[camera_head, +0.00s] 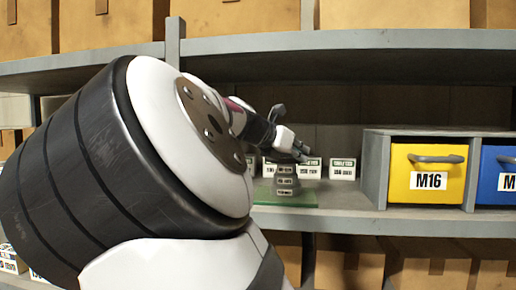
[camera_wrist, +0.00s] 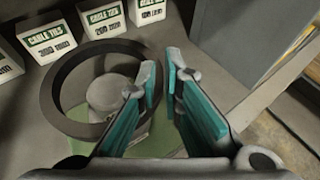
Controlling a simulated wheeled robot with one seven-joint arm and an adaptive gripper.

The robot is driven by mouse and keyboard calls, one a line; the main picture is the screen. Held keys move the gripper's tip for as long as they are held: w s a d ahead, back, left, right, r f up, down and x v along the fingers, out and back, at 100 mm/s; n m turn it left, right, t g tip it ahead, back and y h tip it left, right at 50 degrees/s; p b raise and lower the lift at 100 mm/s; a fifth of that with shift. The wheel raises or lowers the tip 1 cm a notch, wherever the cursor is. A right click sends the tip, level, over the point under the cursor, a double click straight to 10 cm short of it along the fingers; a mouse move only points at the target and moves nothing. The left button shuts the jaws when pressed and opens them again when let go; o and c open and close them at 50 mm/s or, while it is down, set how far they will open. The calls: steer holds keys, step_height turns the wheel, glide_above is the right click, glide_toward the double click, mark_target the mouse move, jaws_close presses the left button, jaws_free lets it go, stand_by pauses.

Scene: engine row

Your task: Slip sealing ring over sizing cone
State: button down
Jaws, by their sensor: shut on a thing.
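The dark sealing ring (camera_wrist: 57,102) is at the left of the wrist view. My gripper (camera_wrist: 160,75) is shut on the ring's right side, one finger on each side of its wall. The round grey top of the sizing cone (camera_wrist: 110,92) shows through the ring's opening, a little right of its middle. In the head view, the stepped grey cone (camera_head: 285,182) with white labels stands upright on a green plate (camera_head: 300,198). My gripper (camera_head: 301,150) is just above the cone's top there. The ring is not clear in the head view, and I cannot tell its height against the cone.
A grey divider (camera_head: 375,170) and a yellow M16 bin (camera_head: 428,172) are to the right. An upper shelf (camera_head: 400,42) runs overhead.

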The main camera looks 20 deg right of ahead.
steer(key=shift+f, duration=0.15)
steer(key=c, duration=1.7)
jaws_free()
steer(key=shift+o, duration=0.2)
steer(key=v, duration=0.7)
steer(key=shift+a, duration=0.25)
steer(key=shift+s, duration=0.1)
